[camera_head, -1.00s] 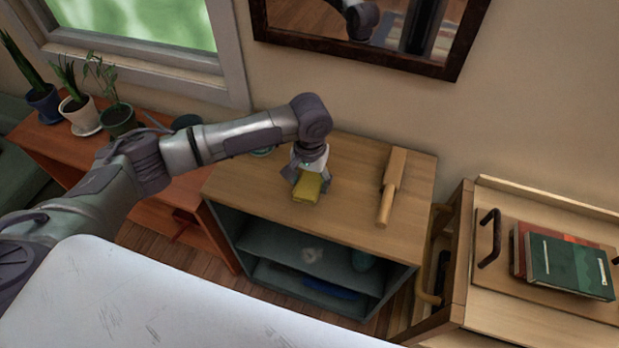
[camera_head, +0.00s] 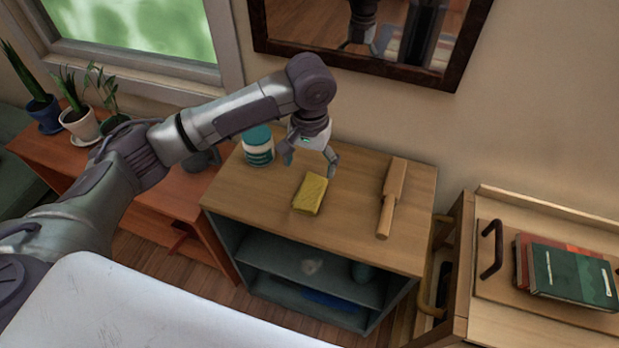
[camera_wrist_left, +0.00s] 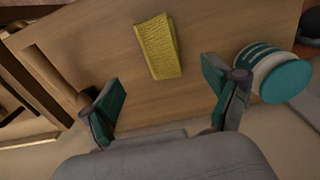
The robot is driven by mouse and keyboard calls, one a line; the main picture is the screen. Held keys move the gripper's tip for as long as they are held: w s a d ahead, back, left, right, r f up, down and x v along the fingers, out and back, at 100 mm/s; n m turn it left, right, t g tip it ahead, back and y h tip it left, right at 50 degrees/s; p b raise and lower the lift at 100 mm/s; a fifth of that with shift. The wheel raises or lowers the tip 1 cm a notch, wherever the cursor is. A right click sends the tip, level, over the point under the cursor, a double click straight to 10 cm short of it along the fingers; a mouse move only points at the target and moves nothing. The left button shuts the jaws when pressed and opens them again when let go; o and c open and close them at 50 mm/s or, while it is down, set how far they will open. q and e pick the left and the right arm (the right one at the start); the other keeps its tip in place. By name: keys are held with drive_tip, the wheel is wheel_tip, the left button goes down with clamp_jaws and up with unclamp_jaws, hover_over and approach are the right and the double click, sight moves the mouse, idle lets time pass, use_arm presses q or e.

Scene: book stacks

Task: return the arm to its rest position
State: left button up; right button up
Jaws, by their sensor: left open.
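My left arm reaches in from the left over the wooden cabinet top (camera_head: 350,215). My left gripper (camera_head: 309,168) is open and empty, above and behind a yellow sponge (camera_head: 310,194). The sponge lies flat on the cabinet top, apart from the fingers. In the left wrist view the sponge (camera_wrist_left: 158,46) lies beyond the two spread fingers of the gripper (camera_wrist_left: 168,105), with bare wood between. My right gripper is not in view.
A jar with a teal lid (camera_head: 258,147) stands close to the left gripper. A wooden block-like tool (camera_head: 392,198) lies to the right. A trolley (camera_head: 500,325) with books (camera_head: 568,273) stands at the right, potted plants (camera_head: 78,122) at the left. A framed mirror (camera_head: 405,70) hangs behind.

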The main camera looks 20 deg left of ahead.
use_arm(q)
wheel_tip(320, 180, up, 2)
drive_tip(key=shift+r, duration=0.1)
idle(0.5)
